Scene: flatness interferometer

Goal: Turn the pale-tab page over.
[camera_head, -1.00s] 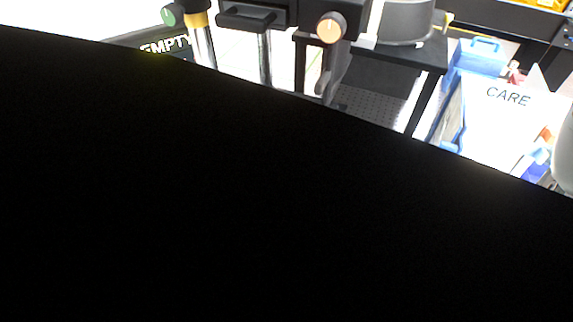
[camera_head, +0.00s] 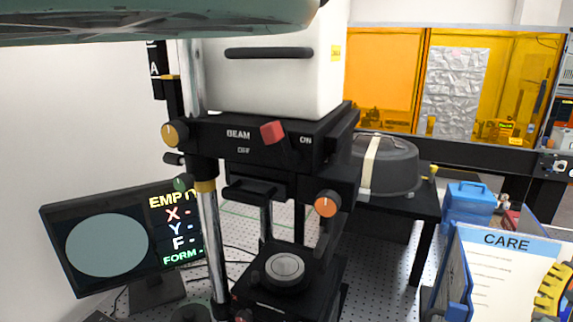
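A white page headed CARE (camera_head: 500,280) shows at the lower right, with a blue band along its top and small lines of print. It leans in a blue stand (camera_head: 455,280), and the frame's bottom edge cuts it off. I cannot make out a pale tab on it. A yellow curved piece with black marks (camera_head: 553,290) covers part of its right side; I cannot tell what it is. My gripper is not in view.
The black interferometer stand (camera_head: 250,140) with its white housing (camera_head: 275,75) fills the middle. A monitor (camera_head: 125,240) reading EMPTY is at left. A grey round cover (camera_head: 385,165) sits on a black side table (camera_head: 410,207). A blue case (camera_head: 468,200) stands behind the page.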

